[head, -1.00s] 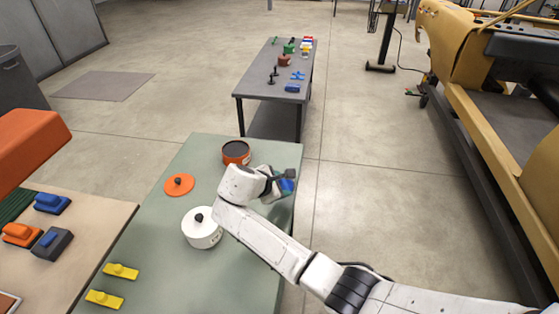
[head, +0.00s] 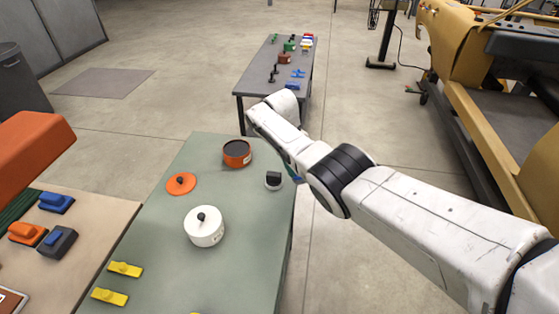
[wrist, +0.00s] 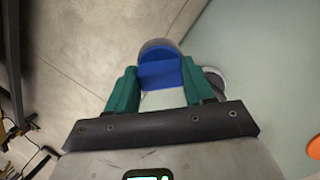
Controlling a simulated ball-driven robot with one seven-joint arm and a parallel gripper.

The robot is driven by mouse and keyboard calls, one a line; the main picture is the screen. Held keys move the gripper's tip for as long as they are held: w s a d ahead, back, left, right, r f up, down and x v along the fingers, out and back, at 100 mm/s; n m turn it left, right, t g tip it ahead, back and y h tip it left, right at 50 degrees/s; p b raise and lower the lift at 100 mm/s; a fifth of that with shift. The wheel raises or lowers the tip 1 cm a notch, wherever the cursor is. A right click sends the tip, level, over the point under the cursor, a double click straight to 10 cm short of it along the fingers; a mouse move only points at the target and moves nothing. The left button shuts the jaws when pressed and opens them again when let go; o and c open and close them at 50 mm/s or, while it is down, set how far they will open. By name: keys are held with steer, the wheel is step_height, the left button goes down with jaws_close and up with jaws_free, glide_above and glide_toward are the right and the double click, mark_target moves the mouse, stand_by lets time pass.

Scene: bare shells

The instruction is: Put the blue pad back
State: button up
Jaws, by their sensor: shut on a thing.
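My gripper (wrist: 160,78) has two green fingers closed on the sides of a blue block, which I take to be the blue pad (wrist: 159,73). A rounded grey edge shows just beyond the block; I cannot tell whether it is part of it. In the head view my arm hides the gripper and most of what it holds, at the right edge of the green table (head: 240,270). In the wrist view the block is over or beside that edge, with floor to the left.
A small grey-white piece with a dark top (head: 273,181) stands on the green table near my arm. An orange pot (head: 237,154), orange lid (head: 181,184), white pot (head: 205,231) and yellow pieces (head: 124,269) are there too. A grey bench (head: 262,84) stands behind.

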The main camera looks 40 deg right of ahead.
steer(key=r+m, duration=0.1)
steer(key=m+t+y, duration=0.1)
steer(key=m, duration=0.1)
steer(key=shift+w+d+r, duration=0.1)
steer(key=shift+d+r, duration=0.2)
steer(key=shift+r, duration=0.05)
steer(key=shift+r+m+t+p, duration=0.35)
steer(key=shift+r+m, duration=0.3)
steer(key=shift+m, duration=0.25)
steer(key=r+m, duration=0.1)
steer(key=r+m+t, duration=0.1)
steer(key=r+m, duration=0.1)
steer(key=shift+w+a+r+m, duration=0.1)
steer(key=shift+w+r+m, duration=0.1)
steer(key=shift+r+m, duration=0.1)
